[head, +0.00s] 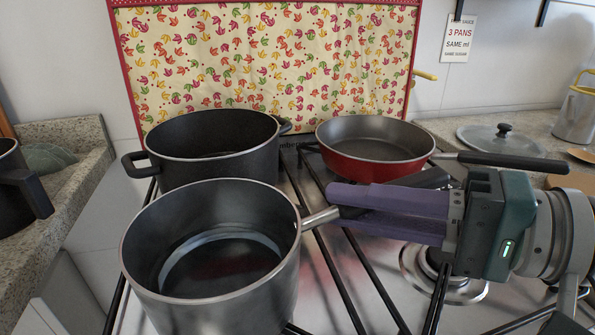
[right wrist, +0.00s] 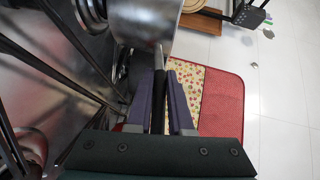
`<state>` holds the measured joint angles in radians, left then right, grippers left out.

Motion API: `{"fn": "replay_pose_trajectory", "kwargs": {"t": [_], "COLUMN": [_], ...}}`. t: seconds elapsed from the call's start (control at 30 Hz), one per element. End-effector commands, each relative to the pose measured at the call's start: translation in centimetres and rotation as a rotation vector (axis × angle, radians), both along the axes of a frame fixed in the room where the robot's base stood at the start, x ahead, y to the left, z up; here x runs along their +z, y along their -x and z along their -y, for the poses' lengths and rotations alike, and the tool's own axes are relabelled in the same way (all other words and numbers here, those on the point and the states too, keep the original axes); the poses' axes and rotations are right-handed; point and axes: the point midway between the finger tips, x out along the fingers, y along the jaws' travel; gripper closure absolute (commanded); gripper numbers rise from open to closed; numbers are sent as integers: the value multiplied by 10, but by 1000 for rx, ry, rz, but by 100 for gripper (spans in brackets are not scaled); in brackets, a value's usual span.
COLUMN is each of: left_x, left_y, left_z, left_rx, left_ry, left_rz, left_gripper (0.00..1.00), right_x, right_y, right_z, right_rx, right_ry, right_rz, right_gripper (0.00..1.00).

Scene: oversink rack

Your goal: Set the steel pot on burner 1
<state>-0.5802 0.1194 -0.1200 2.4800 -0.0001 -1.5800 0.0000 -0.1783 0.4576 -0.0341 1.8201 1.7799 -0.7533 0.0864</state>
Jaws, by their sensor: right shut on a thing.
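The steel pot (head: 215,255) is at the front left of the hob in the head view, upright and empty. Its wall also shows at the top of the right wrist view (right wrist: 145,22). My right gripper (head: 340,205) comes from the right, its purple fingers shut around the pot's long handle. In the right wrist view the dark handle (right wrist: 158,95) runs between the two fingers. One bare burner (head: 440,272) shows below my gripper. I cannot tell which burner is burner 1, nor whether the pot touches the grate. My left gripper is not in view.
A black two-handled pot (head: 215,135) stands close behind the steel pot. A red frying pan (head: 372,140) stands at the back right, its handle passing near my right gripper. A dark pot (head: 15,185) is at the left edge. A glass lid (head: 505,138) lies on the right counter.

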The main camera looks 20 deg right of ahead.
Motion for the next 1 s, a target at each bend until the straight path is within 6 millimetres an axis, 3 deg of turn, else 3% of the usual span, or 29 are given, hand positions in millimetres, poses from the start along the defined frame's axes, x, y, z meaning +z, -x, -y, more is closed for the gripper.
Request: {"fn": "replay_pose_trajectory", "kwargs": {"t": [0.3, 0.33, 0.63, 1.0], "left_x": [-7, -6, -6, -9], "left_y": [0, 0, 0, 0], "left_z": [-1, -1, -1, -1], "left_rx": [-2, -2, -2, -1], "left_ry": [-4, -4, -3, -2], "left_rz": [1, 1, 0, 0], "left_gripper": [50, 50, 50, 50], "right_x": [-5, -4, -5, -7], "right_y": [0, 0, 0, 7], "right_z": [0, 0, 0, 9], "right_rx": [-1, -1, 0, -1], "right_ry": [-5, -5, -2, 5], "right_rz": [2, 2, 0, -2], "right_gripper": [100, 79, 46, 46]}}
